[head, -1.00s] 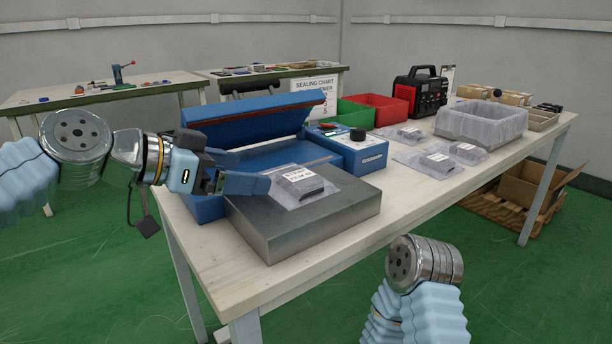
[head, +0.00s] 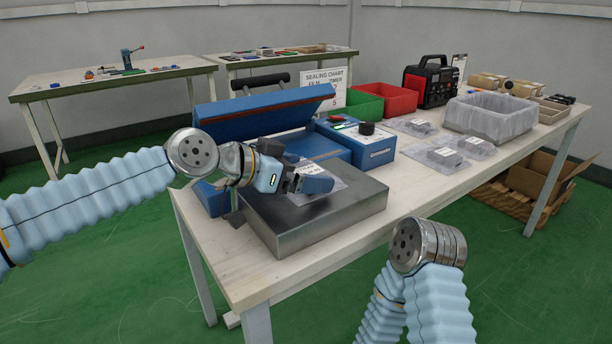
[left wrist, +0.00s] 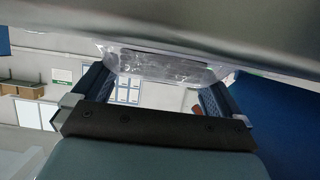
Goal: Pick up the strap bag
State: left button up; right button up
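A clear plastic bag (head: 340,183), which I take to be the strap bag, lies on the grey metal block (head: 300,229) at the table's near end. My right gripper is out of view.
A blue sealing machine (head: 262,112) with a raised lid stands behind the block, beside a blue control box (head: 368,150). Several other bags (head: 446,158) and a lined bin (head: 490,118) lie farther right. The table's front strip (head: 400,203) is clear.

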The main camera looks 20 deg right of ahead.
pick_arm(q)
jog(key=c, duration=0.7)
jog(key=shift+r, duration=0.1)
jog(key=shift+c, duration=0.2)
